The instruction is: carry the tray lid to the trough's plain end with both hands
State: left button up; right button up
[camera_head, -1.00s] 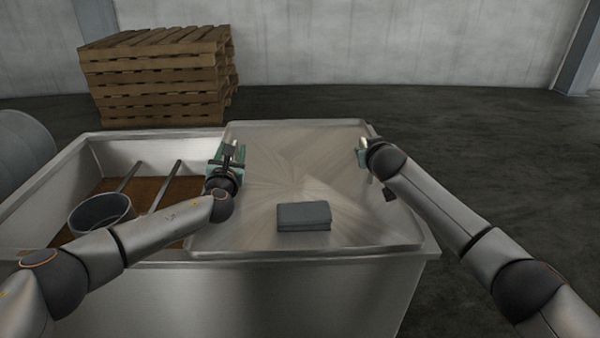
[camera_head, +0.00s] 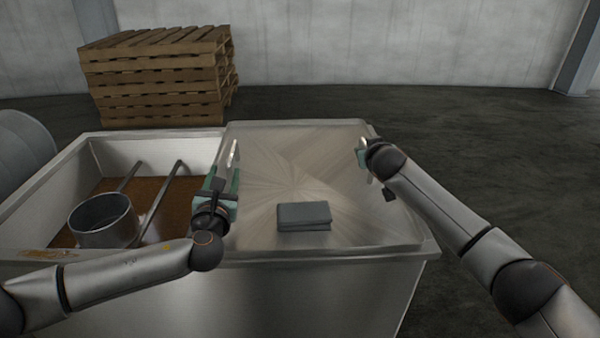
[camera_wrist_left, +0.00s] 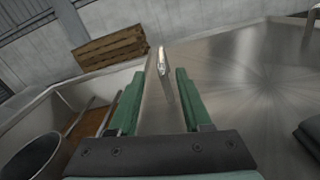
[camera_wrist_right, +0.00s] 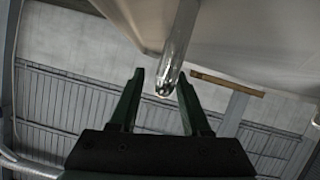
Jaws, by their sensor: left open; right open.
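The tray lid (camera_head: 330,165) is a wide flat metal sheet lying over the right part of the trough (camera_head: 330,290). Its left handle (camera_wrist_left: 163,62) is a light upright bar at the lid's left edge. My left gripper (camera_head: 224,172) is open; in the left wrist view the handle shows between its green fingertips, without clear contact. My right gripper (camera_head: 362,158) is open at the lid's right edge. In the right wrist view the right handle (camera_wrist_right: 178,50), a shiny bar, reaches between the fingers. I cannot tell whether they touch it.
A dark grey block (camera_head: 303,215) lies on the lid near its front edge. The trough's open left part holds brown material, two bars and a grey round pot (camera_head: 104,220). Stacked pallets (camera_head: 158,75) stand behind and a grey drum (camera_head: 22,148) at left. The floor at right is clear.

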pick_arm(q)
jog(key=shift+s, duration=0.2)
pick_arm(e)
jog(key=shift+s+r, duration=0.1)
jog(key=shift+s, duration=0.3)
jog(key=v, duration=1.1)
jog(key=shift+r, duration=0.1)
